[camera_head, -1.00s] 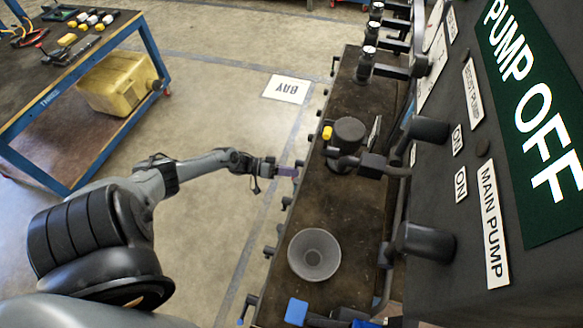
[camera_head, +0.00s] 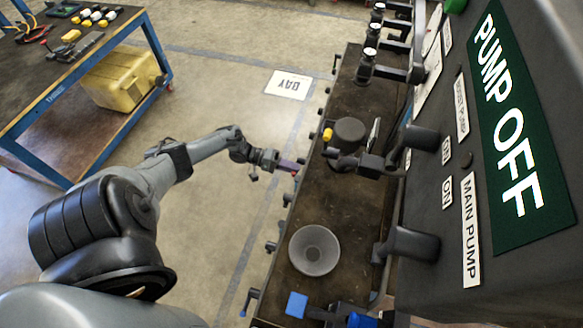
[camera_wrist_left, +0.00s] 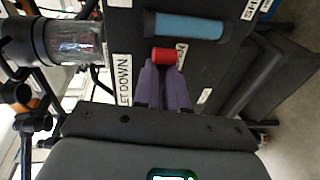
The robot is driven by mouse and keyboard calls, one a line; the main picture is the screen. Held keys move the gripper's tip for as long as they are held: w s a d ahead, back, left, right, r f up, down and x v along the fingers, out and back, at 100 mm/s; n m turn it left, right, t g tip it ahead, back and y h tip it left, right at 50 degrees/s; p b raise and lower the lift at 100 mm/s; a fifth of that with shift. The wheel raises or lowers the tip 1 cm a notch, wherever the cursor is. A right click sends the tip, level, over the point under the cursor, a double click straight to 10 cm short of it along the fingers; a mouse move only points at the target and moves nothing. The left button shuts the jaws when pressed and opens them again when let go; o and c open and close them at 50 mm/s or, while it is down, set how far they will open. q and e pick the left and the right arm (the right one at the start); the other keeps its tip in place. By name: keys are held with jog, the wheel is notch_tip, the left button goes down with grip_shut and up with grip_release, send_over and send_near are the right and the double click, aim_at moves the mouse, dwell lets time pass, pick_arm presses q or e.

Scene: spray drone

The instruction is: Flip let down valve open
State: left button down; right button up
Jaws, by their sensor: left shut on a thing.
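The let down valve shows a red handle end (camera_wrist_left: 163,56) in the left wrist view, beside the white "LET DOWN" label (camera_wrist_left: 124,80) on a dark panel. My left gripper (camera_wrist_left: 164,70) has purple fingers shut on this red handle. In the head view, my left gripper (camera_head: 288,165) reaches from the left to the side edge of the long dark bench-like unit (camera_head: 330,205). The valve itself is too small there to make out clearly, and its open or closed position cannot be told. My right gripper is not in view.
A blue cylinder (camera_wrist_left: 185,26) sits just beyond the red handle, with a clear sight glass (camera_wrist_left: 75,40) to the left. A grey funnel-shaped bowl (camera_head: 314,250) is on the unit. A green "PUMP OFF" panel (camera_head: 515,130) stands at right.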

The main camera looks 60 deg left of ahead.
pick_arm(q)
jog(key=shift+r+n, duration=0.1)
jog(key=shift+n, duration=0.2)
jog(key=c, duration=1.2)
grip_release()
jog(key=v, duration=1)
jog(key=shift+s+a+r+b, duration=0.1)
jog(key=shift+s+a+b, duration=0.15)
jog(key=shift+a+b, duration=0.1)
